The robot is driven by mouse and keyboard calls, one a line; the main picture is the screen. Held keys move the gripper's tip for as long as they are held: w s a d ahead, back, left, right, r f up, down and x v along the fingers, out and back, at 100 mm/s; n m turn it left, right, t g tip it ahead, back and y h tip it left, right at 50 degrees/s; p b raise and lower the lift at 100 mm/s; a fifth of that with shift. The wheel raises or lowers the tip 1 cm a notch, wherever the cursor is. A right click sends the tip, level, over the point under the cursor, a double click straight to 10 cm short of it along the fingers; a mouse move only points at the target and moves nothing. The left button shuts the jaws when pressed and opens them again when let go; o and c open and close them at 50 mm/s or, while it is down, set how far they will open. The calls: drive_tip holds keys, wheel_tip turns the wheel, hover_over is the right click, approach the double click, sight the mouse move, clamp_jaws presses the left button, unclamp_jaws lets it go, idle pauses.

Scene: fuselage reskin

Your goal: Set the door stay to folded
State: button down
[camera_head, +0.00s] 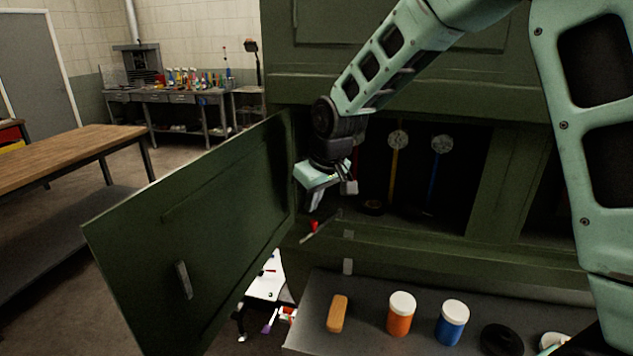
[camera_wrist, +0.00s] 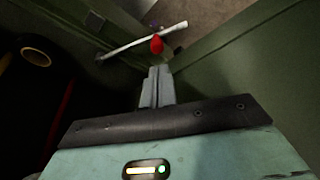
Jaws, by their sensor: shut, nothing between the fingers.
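The green door (camera_head: 190,235) is swung open to the left of the green cabinet. The door stay, a thin pale bar (camera_wrist: 140,42) with a red knob (camera_wrist: 157,44), spans the gap between the cabinet side and the door in the wrist view. In the head view its red part (camera_head: 315,226) shows just below my gripper (camera_head: 316,204). My gripper is shut and empty. In the wrist view its fingertips (camera_wrist: 158,70) point toward the red knob and appear close to it; I cannot tell whether they touch.
A wooden bench (camera_head: 70,158) is at left.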

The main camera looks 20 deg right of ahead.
drive_tip(key=shift+p+x, duration=0.4)
drive_tip(key=shift+x, duration=1.45)
drive_tip(key=shift+s, duration=0.15)
